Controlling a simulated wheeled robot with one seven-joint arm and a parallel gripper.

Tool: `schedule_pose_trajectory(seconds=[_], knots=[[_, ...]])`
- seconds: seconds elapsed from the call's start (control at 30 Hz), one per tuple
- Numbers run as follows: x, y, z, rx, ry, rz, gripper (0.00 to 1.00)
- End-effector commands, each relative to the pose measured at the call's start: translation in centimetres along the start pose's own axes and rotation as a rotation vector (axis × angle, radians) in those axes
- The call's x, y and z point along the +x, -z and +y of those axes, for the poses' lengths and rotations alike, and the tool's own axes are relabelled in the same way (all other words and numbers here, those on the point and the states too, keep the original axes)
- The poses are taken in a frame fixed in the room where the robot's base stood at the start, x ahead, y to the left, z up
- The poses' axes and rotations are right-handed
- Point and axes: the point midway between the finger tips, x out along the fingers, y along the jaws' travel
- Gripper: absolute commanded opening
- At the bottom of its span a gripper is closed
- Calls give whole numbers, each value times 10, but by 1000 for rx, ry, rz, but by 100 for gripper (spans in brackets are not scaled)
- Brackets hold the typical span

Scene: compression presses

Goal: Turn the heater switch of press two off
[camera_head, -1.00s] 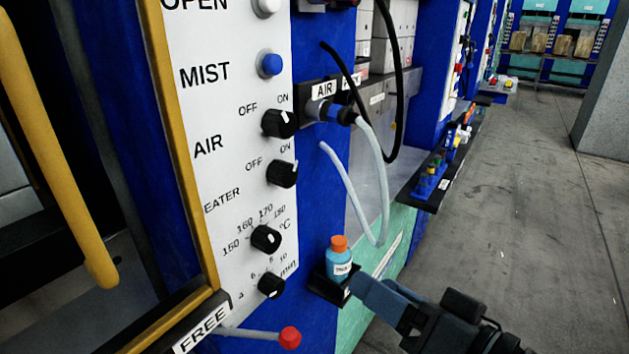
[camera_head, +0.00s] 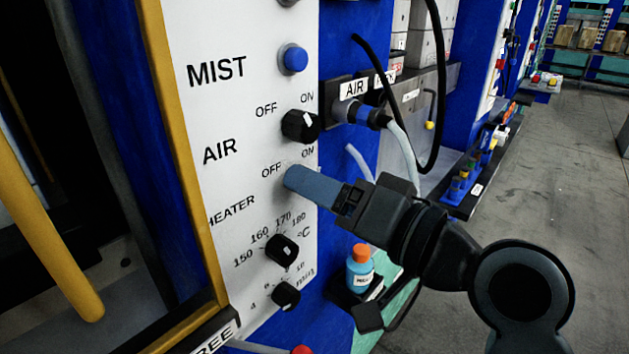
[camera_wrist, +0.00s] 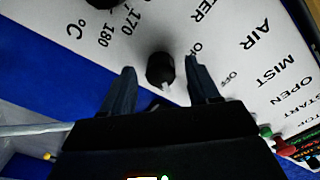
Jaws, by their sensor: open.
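The heater switch is a black rotary knob (camera_wrist: 160,70) on the white press panel (camera_head: 225,120), beside the HEATER label. In the wrist view it lies between the two fingers of my open gripper (camera_wrist: 160,88), ahead of the tips or level with them; I cannot tell whether they touch it. In the head view my gripper (camera_head: 290,178) covers the knob, with the fingers right at the panel. The knob's white pointer mark shows in the wrist view, pointing toward my gripper's body. In the head view the OFF and ON labels sit just above the gripper.
The black AIR knob (camera_head: 300,126) is close above, and the temperature knob (camera_head: 282,250) and timer knob (camera_head: 286,295) are below. A blue MIST button (camera_head: 293,59) is higher up. An orange-capped bottle (camera_head: 360,268) stands on a small holder under my arm. Hoses (camera_head: 402,150) hang to the right.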

Motion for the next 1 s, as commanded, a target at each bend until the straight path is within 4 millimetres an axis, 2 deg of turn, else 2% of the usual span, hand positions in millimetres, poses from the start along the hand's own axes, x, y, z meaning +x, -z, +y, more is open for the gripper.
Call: schedule_pose_trajectory(seconds=[0.13,0.43,1.0], knots=[[10,0,0,-1,-1,1,60],[12,0,0,-2,-1,1,59],[12,0,0,-1,-1,0,5]])
